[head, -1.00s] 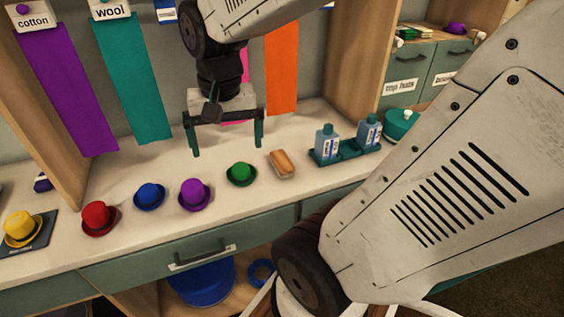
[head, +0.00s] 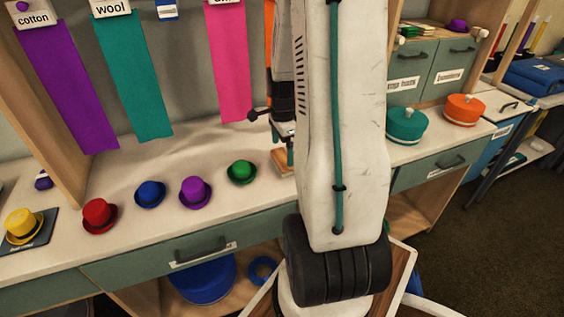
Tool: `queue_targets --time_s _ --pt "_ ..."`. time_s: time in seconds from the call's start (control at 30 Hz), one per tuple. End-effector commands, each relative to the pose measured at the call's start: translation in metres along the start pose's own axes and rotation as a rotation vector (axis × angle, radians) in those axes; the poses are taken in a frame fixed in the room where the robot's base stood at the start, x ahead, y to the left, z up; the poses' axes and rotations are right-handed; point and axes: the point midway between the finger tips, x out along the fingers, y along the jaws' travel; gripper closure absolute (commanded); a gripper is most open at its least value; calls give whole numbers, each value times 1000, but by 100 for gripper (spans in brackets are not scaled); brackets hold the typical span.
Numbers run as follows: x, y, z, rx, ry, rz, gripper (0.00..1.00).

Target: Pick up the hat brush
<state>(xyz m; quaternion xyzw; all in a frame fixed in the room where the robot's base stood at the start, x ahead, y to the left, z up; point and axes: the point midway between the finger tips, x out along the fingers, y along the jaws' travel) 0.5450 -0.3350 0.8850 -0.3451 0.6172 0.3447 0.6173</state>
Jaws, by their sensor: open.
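The hat brush (head: 281,164), a tan wooden block shape, lies on the white counter to the right of the green hat. Most of it is hidden behind my arm; only its left part shows. My gripper (head: 289,156) is at the brush, seen edge-on and partly covered by my arm. Its dark teal finger points down, just above or beside the brush; I cannot tell if they touch. The jaws are open, and nothing shows held in them.
Green (head: 242,172), purple (head: 195,192), blue (head: 150,194) and red (head: 99,216) small hats stand in a row left of the brush. A yellow hat (head: 22,226) sits on a dark mat.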

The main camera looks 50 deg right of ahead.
Motion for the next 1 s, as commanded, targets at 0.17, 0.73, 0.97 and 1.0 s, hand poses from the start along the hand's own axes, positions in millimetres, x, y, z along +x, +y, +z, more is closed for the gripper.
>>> queue_targets --time_s 0.17,0.73,0.97,1.0 --pt "29 0 0 -1 -1 4 0" --pt "44 -1 -1 -1 0 0 30" --pt "43 -1 -1 -2 0 -1 30" --pt "40 -1 -1 -2 0 -2 30"
